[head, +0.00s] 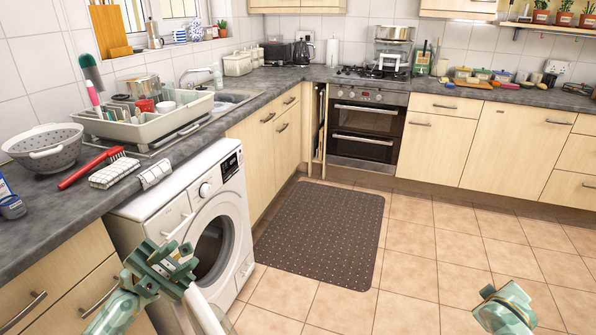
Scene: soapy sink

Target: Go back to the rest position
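My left gripper (166,262), pale green and white, is in front of the white washing machine (190,215), low in the head view. No object shows clearly in it, and I cannot tell whether its fingers are apart or together. A pale green part of my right arm (506,308) shows at the bottom right, over the tiled floor. I cannot make out its fingertips.
The dark counter (60,205) on the left holds a grey colander (45,150), a red brush (92,168) and a dish rack (150,125) beside the sink (222,102). An oven (366,128) stands at the back. A dark mat (325,232) lies on open tiled floor.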

